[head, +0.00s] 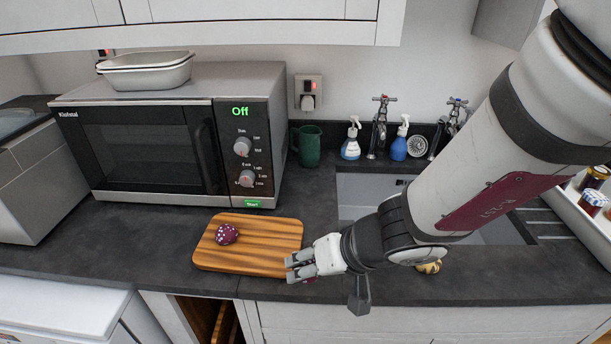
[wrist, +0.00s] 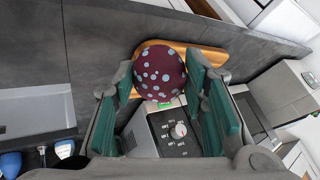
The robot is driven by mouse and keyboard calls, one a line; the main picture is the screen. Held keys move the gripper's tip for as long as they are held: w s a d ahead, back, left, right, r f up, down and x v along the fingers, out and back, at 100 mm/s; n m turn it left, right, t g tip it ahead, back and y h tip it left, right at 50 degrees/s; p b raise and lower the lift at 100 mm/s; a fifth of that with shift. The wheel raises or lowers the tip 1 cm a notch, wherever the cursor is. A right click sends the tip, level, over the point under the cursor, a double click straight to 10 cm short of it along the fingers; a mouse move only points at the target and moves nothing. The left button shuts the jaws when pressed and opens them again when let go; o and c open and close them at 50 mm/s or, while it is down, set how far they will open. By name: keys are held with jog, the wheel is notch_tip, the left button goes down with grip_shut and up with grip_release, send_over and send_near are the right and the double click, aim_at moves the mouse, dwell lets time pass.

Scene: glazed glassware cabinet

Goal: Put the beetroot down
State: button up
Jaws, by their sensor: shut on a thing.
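The beetroot, a round maroon ball with pale spots (wrist: 159,72), sits between the green-padded fingers in the wrist view. My gripper (head: 292,268) is shut on it, low at the right end of the wooden board (head: 262,260). In the head view the held beetroot is mostly hidden by the fingers, with a little maroon below them. A similar maroon spotted thing (head: 227,234) lies on the left half of the board, apart from my gripper. I cannot tell whether the held beetroot touches the board or counter.
A microwave (head: 150,150) stands behind the board, with a green mug (head: 308,146) beside it. The sink (head: 365,195) is at the right, partly behind my arm. A yellowish thing (head: 430,267) lies near the counter's front edge. The board's middle is clear.

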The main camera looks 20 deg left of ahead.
jog(key=shift+s+a+r, duration=0.1)
jog(key=shift+s+a, duration=0.15)
jog(key=shift+s, duration=0.05)
jog(key=shift+w+a, duration=0.1)
jog(key=shift+a, duration=0.2)
jog(key=p, duration=0.5)
send_over(269, 240)
jog(key=d, duration=0.1)
jog(key=shift+s+d+f, duration=0.1)
jog(key=shift+s+f, duration=0.15)
jog(key=shift+f, duration=0.5)
jog(key=shift+w+f+p, duration=0.1)
jog(key=shift+f+p, duration=0.2)
jog(key=shift+f, duration=1.45)
jog(key=shift+d+f+b, duration=0.15)
jog(key=shift+f+b, duration=0.25)
jog(key=shift+f, duration=0.3)
jog(key=o, duration=1)
jog(key=shift+f, duration=0.1)
jog(key=shift+o, duration=0.9)
jog(key=shift+f, duration=0.1)
